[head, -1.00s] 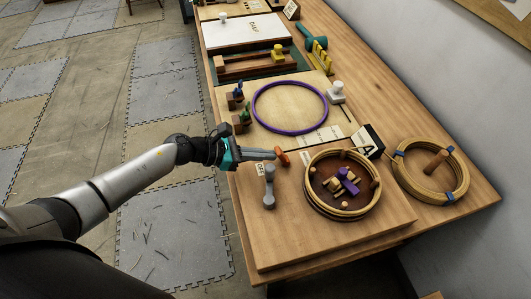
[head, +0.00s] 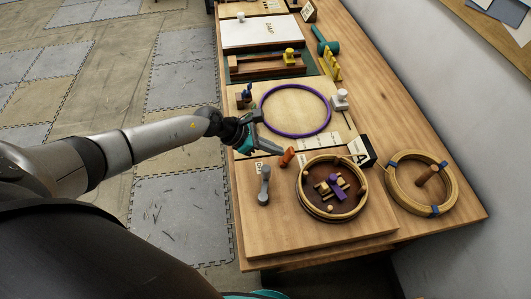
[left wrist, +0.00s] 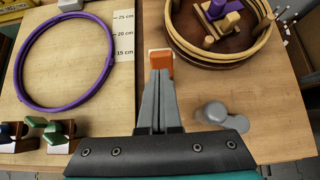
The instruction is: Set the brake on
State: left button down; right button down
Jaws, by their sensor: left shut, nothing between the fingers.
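A small orange lever (head: 287,157) stands on the wooden board left of the round coil tray, with its upper end leaning right in the head view. I take it for the brake. My right gripper is not in view.
A grey crank handle (head: 264,185) stands close to the lever. The coil tray (head: 303,190) holds purple and tan blocks. A purple ring (head: 264,118) lies on the pale board behind. A cane coil (head: 448,196) is at the right. The board's front is clear.

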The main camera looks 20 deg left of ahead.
pick_arm(q)
jog(key=shift+w+d+r, duration=0.15)
jog(key=shift+w+d, duration=0.25)
jog(key=shift+d, duration=0.3)
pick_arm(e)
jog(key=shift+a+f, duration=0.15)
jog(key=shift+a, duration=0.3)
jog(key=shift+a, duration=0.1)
pick_arm(q)
jog(key=shift+w+d+r, duration=0.15)
jog(key=shift+d, duration=0.05)
